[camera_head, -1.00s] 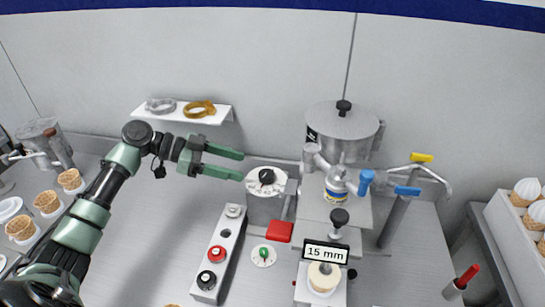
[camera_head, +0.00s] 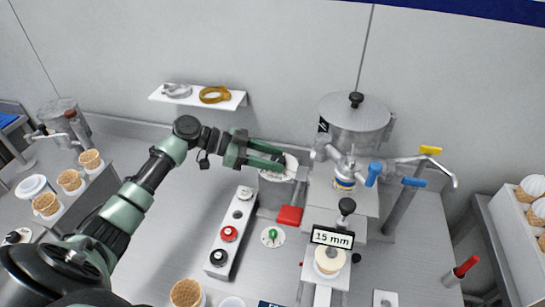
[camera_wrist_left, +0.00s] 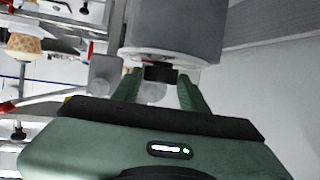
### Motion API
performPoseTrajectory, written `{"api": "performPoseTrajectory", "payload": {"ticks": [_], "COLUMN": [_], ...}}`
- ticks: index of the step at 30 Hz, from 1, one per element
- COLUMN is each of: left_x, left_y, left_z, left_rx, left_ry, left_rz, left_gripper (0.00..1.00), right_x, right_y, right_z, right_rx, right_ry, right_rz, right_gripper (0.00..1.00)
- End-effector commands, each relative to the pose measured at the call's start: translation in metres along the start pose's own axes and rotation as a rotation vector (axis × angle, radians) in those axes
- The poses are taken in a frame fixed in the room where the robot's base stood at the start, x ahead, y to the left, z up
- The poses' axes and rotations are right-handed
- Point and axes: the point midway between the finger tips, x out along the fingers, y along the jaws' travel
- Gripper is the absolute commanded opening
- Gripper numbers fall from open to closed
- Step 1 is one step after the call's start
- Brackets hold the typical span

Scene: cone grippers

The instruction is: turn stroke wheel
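A cream round wheel (camera_head: 328,262) sits on the grey block under the "15 mm" label (camera_head: 332,237) in the head view. My left gripper (camera_head: 283,160) is well to its upper left, at a white-faced dial (camera_head: 270,172) on a grey cylinder. The gripper's green fingers are apart and partly hide the dial. In the left wrist view, a black knob (camera_wrist_left: 160,73) shows between the tips of my left gripper (camera_wrist_left: 159,77). I cannot tell whether they touch it. My right gripper is not in view.
A switch box (camera_head: 231,232) with red and black buttons stands left of a red block (camera_head: 289,215) and a green knob (camera_head: 272,234). A hopper (camera_head: 355,120) and blue-handled pipes stand right. A shelf (camera_head: 199,97) is behind.

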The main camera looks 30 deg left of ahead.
Motion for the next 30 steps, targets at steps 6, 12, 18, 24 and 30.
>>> {"api": "performPoseTrajectory", "payload": {"ticks": [6, 12, 18, 24, 30], "left_x": [0.000, -0.001, -0.001, -0.001, -0.002], "left_y": [0.000, 0.001, 0.003, 0.006, 0.009], "left_z": [0.000, -0.001, -0.001, -0.004, -0.009], "left_rx": [0.000, -0.008, -0.041, -0.102, -0.176], "left_ry": [0.000, 0.000, 0.000, 0.001, 0.002], "left_rz": [0.000, -0.021, -0.104, -0.249, -0.423], "left_gripper": [0.00, 0.00, 0.00, 0.00, 0.00], "right_x": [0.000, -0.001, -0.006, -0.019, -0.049], "right_y": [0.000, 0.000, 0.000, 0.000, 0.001], "right_z": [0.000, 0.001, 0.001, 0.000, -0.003], "right_rx": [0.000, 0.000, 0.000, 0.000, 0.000], "right_ry": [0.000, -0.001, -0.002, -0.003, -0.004], "right_rz": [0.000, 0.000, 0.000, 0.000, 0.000], "right_gripper": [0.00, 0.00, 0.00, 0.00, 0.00]}}
